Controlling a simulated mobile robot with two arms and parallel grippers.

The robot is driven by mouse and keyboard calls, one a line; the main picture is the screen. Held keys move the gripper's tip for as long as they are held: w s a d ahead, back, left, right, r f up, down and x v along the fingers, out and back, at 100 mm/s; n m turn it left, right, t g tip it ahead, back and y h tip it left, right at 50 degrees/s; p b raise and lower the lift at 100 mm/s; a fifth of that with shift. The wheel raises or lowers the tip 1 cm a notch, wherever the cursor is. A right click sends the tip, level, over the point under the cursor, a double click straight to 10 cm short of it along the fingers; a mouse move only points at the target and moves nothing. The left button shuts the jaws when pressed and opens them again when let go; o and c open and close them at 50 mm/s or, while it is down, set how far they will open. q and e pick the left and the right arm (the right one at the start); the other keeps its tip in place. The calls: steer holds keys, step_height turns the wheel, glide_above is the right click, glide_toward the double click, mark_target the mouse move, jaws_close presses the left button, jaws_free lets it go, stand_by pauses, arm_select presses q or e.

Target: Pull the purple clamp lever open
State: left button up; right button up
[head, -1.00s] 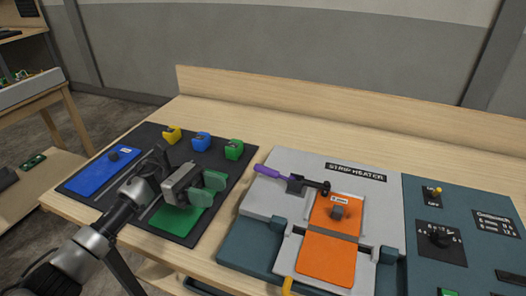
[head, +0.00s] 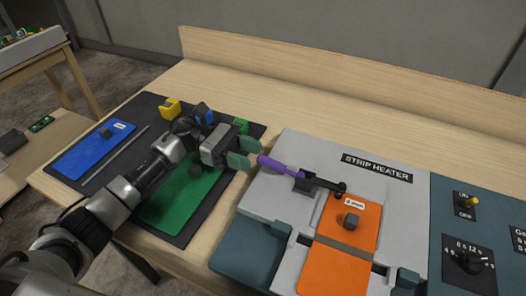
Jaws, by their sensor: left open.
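The purple clamp lever (head: 277,165) lies on the grey strip heater (head: 283,150), at the left end of a dark clamp (head: 320,184). The clamp's arm reaches right to the upper edge of the orange plate (head: 338,232). My left gripper (head: 247,153) is open, with its green fingers just left of the lever's purple tip. In this view the fingertips look very close to the tip; I cannot tell whether they touch. My right gripper is not in view.
A dark mat left of the heater carries a blue panel (head: 92,150), a green panel (head: 178,205), a yellow block (head: 169,108) and partly hidden blue and green blocks. A teal control box (head: 455,215) stands right. The wooden table behind the heater is clear.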

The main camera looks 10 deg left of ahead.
mark_target(263, 156)
arm_select(q)
steer(key=shift+s+d+p, duration=0.2)
steer(key=shift+d+p, duration=0.05)
steer(key=shift+d, duration=0.75)
steer(key=shift+s+d+p, duration=0.2)
steer(key=shift+d+p, duration=0.05)
steer(key=shift+d, duration=0.7)
jaws_close()
